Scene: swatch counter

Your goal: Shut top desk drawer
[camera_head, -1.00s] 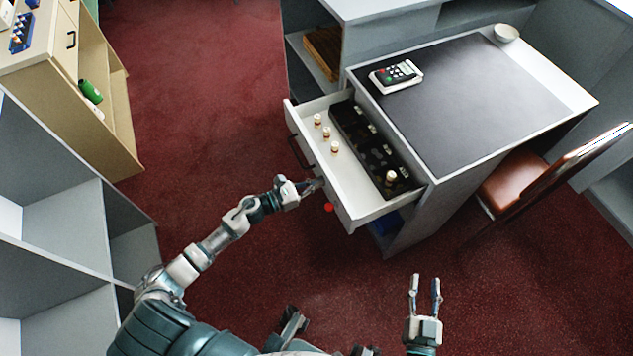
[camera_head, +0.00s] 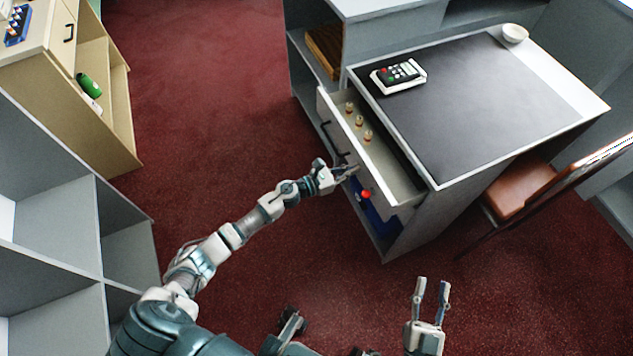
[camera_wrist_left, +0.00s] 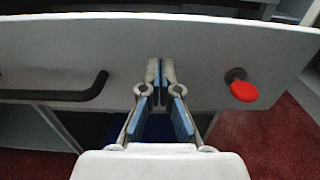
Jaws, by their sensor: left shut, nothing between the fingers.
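The top desk drawer (camera_head: 375,155) is partly open in the head view. Several small bottles or pegs with gold caps stand inside it near its far end. My left gripper (camera_head: 354,168) is shut and empty, with its fingertips at the drawer front. In the left wrist view the closed fingers (camera_wrist_left: 160,72) point at the white drawer front (camera_wrist_left: 215,50), between a dark bar handle (camera_wrist_left: 60,92) and a red knob (camera_wrist_left: 243,90). Whether they touch it is hard to tell. My right gripper (camera_head: 431,288) is open and empty over the floor.
The desk top (camera_head: 470,100) holds a calculator-like device (camera_head: 398,75) and a white bowl (camera_head: 514,33). A brown chair (camera_head: 520,185) stands at the desk's right. Grey shelves (camera_head: 60,230) stand at left. Red carpet between is clear.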

